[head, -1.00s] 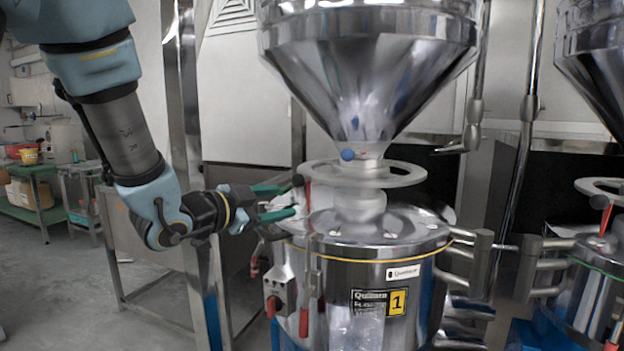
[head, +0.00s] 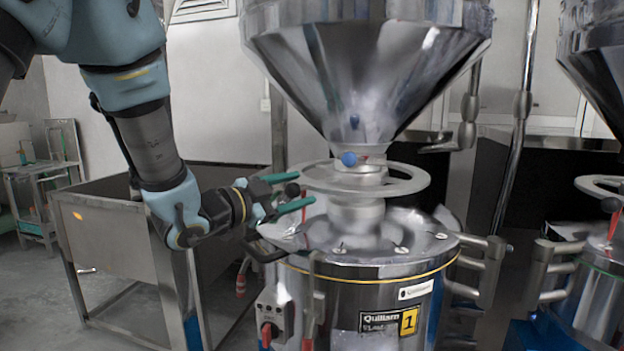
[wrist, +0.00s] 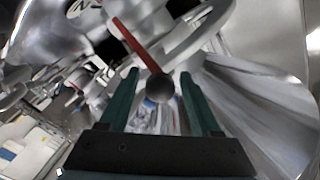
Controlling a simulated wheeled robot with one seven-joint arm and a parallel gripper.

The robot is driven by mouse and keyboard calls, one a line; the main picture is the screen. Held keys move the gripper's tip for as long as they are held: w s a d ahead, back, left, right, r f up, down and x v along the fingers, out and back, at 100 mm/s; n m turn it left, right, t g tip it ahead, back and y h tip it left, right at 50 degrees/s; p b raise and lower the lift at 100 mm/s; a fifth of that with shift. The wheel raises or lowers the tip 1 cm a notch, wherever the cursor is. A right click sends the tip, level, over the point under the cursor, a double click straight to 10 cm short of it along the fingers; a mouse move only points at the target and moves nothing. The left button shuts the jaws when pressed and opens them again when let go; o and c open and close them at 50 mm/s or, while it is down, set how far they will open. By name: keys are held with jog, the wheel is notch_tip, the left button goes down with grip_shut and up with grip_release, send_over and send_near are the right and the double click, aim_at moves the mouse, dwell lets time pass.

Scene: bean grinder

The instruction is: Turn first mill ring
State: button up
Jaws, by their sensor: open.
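The first mill (head: 370,295), a steel drum with a yellow "1" label, stands in the middle of the head view. Its ring (head: 408,188) is a flat metal handwheel around the neck below the steel hopper (head: 365,60). My gripper (head: 297,190) is open, with green fingers at the left edge of the ring. In the wrist view a dark ball knob (wrist: 159,88) on a red lever (wrist: 135,44) shows between the two fingertips (wrist: 160,82). The fingers are apart, and I cannot tell whether either touches the knob.
A second mill (head: 575,285) with its own ring (head: 597,187) stands at the right. A steel bin on legs (head: 105,225) stands behind my arm at the left. Pipe handles (head: 487,265) stick out between the mills.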

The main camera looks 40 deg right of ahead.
aim_at(307, 186)
jog(key=shift+w+d+p, duration=0.1)
jog(key=shift+d+p, duration=0.55)
jog(key=shift+d, duration=1.85)
grip_shut()
jog(key=shift+r, duration=0.1)
